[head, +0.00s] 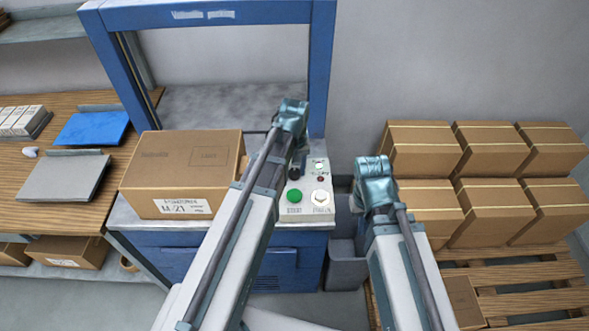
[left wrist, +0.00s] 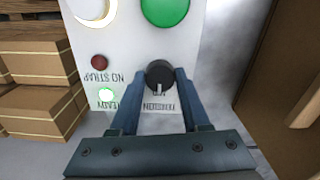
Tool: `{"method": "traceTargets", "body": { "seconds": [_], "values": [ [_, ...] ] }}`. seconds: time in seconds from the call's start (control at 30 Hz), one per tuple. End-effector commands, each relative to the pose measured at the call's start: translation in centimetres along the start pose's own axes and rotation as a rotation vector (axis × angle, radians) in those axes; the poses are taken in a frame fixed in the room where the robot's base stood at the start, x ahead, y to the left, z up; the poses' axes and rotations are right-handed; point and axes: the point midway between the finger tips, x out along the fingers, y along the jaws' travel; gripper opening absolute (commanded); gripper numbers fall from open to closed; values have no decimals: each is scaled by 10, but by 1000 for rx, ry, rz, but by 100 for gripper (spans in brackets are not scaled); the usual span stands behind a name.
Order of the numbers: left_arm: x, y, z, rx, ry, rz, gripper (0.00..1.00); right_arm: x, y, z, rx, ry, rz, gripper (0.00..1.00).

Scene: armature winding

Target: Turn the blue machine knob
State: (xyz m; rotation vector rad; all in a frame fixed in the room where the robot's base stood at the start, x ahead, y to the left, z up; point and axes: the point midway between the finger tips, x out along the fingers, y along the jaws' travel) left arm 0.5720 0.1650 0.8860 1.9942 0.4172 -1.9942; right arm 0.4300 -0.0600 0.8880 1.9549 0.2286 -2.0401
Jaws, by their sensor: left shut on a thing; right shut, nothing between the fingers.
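The blue machine (head: 322,70) has a white control panel (head: 307,209) at its front right. A black round knob (left wrist: 160,72) with a white mark sits on that panel, above upside-down lettering in the left wrist view. It also shows small and dark in the head view (head: 294,173). My left gripper (left wrist: 163,80) has its two fingers closed on either side of the knob; in the head view it reaches down to the panel (head: 298,160). My right gripper (head: 374,172) hangs to the right of the panel, shut and empty, its fingertips largely hidden.
A green button (head: 295,196), a white button (head: 320,198) and a red lamp (left wrist: 99,62) are close to the knob. A cardboard box (head: 180,165) stands left of my left arm. Stacked boxes (head: 488,150) on a pallet fill the right. A grey bin (head: 347,270) stands beside the machine.

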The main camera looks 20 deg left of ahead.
Motion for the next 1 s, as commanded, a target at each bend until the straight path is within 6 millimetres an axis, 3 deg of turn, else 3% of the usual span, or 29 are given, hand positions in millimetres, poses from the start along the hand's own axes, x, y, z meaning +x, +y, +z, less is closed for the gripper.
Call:
{"method": "traceTargets", "body": {
  "seconds": [0.2,0.23,0.37,0.77,1.0],
  "values": [
    [0,0,0,1,0,0,0,0,0,0,0,0,0,0],
    [0,0,0,1,0,0,52,0,0,0,0,0,0,0],
    [0,0,0,1,0,0,75,0,0,0,0,0,0,0],
    [-2,0,0,1,0,0,76,-2,0,0,0,0,0,0],
    [-20,0,0,2,0,0,76,-20,2,1,0,0,0,0]
  ]
}}
